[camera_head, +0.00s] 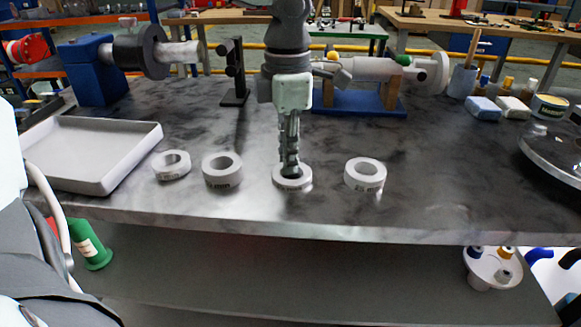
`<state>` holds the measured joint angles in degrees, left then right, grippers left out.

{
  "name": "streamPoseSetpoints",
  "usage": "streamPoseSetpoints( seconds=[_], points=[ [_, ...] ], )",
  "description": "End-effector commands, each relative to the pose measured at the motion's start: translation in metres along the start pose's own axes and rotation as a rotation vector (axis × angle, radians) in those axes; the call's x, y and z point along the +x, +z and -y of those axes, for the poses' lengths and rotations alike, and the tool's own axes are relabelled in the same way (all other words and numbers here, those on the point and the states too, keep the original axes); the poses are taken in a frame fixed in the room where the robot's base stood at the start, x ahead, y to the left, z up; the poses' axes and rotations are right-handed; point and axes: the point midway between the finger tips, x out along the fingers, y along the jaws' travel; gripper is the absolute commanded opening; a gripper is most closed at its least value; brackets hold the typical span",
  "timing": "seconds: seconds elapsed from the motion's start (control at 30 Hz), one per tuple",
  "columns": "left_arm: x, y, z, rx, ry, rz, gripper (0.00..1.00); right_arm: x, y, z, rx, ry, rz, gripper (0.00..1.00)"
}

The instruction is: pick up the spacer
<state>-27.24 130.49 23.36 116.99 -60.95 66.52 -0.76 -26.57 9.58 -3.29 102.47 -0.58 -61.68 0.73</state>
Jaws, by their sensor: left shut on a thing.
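Several white ring-shaped spacers lie flat in a row near the front of the dark marbled bench. My left gripper (290,168) points straight down at one spacer (294,186) near the middle of the row. Its fingers reach into the ring's hole and are shut on it. The ring looks level and at or very close to the bench top; I cannot tell if there is a gap. The gripper hides the back of the ring. Another spacer (365,175) lies to the right, and two more (222,170) (171,166) lie to the left. My right gripper is not in view.
A shallow white tray (135,164) stands at the left of the bench (440,178). Behind are a blue-based shaft fixture (95,75), a black stand (234,99) and a shaft on a blue cradle (350,101). Blue and white blocks sit at the right.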

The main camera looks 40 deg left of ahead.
Motion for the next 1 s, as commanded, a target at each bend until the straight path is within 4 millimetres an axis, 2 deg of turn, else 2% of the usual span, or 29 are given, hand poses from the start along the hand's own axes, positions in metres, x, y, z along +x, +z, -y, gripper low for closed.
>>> streamPoseSetpoints(
  seconds=[0.17, 0.37, 0.47, 0.7, 0.9, 1.0],
  points=[
    [-0.006, 0.000, 0.000, -0.001, 0.002, 0.001, 0.00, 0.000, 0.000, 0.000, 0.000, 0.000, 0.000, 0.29],
    [-0.030, 0.001, -0.001, -0.001, 0.004, 0.004, 0.00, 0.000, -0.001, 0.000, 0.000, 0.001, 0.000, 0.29],
    [-0.055, 0.001, -0.001, -0.001, 0.006, 0.005, 0.00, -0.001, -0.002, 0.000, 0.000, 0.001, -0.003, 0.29],
    [-0.139, 0.001, -0.001, -0.001, 0.007, 0.005, 0.00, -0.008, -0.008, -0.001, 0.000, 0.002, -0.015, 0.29],
    [-0.204, 0.001, 0.000, -0.001, 0.005, 0.003, 0.00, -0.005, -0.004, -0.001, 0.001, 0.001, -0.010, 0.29],
    [-0.230, 0.001, 0.000, -0.001, 0.004, 0.002, 0.00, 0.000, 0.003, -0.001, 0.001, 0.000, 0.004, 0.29]
  ],
)
